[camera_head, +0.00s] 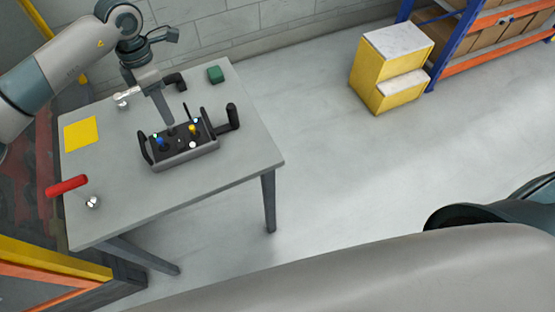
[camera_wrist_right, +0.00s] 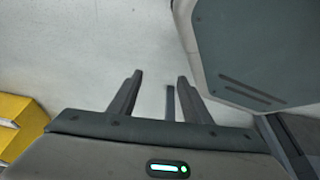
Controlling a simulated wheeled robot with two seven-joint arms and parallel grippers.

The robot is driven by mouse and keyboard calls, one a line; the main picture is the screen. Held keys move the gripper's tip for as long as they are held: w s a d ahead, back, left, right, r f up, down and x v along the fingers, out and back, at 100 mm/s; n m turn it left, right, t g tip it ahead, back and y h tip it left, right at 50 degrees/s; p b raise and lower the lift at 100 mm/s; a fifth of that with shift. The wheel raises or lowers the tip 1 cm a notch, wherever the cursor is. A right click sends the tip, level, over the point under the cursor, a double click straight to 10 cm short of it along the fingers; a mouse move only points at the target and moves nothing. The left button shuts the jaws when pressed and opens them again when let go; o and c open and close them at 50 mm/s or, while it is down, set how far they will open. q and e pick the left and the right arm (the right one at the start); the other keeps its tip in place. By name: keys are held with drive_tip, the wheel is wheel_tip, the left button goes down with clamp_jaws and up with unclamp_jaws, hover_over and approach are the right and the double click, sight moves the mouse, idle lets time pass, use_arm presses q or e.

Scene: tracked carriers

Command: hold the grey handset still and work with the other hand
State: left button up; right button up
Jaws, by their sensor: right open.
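The grey handset (camera_head: 185,158) lies on the grey table in the head view. It has a dark top with small blue, yellow and white controls and a dark upright grip at each end. My left gripper (camera_head: 168,121) points down at the handset's far edge. Its fingers overlap in this view, so I cannot tell whether they touch the handset or are open. My right gripper (camera_wrist_right: 159,77) is open and empty in the right wrist view, with pale floor behind its fingers. It does not show in the head view.
A yellow step unit (camera_head: 368,80) stands near an orange-and-blue rack (camera_head: 475,42). The floor between is clear.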

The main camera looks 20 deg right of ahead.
sight(236, 118)
drive_tip(key=w+a+r+t+y, duration=0.3)
drive_tip(key=w+r+t, duration=0.6)
drive_tip(key=w+r, duration=1.7)
drive_tip(key=w+a+r+t+y, duration=0.1)
drive_tip(key=w+r+t, duration=0.15)
drive_tip(key=r, duration=0.65)
drive_tip(key=w+a+r+t, duration=0.15)
drive_tip(key=w+r, duration=0.25)
drive_tip(key=r, duration=0.6)
drive_tip(key=s+a+r+y, duration=0.1)
drive_tip(key=s+a, duration=0.1)
drive_tip(key=a, duration=0.1)
drive_tip(key=s+a+r+n+y, duration=0.1)
drive_tip(key=s+a+r, duration=0.1)
drive_tip(key=s+a+r+n, duration=0.1)
drive_tip(key=s+a, duration=0.1)
drive_tip(key=a, duration=0.1)
drive_tip(key=shift+s+a+r+y, duration=0.1)
drive_tip(key=shift+a+r+y, duration=0.1)
drive_tip(key=shift+a+y, duration=0.2)
drive_tip(key=x, duration=1.7)
drive_tip(key=shift+w+f, duration=0.2)
drive_tip(key=shift+f, duration=0.05)
drive_tip(key=shift+c, duration=0.4)
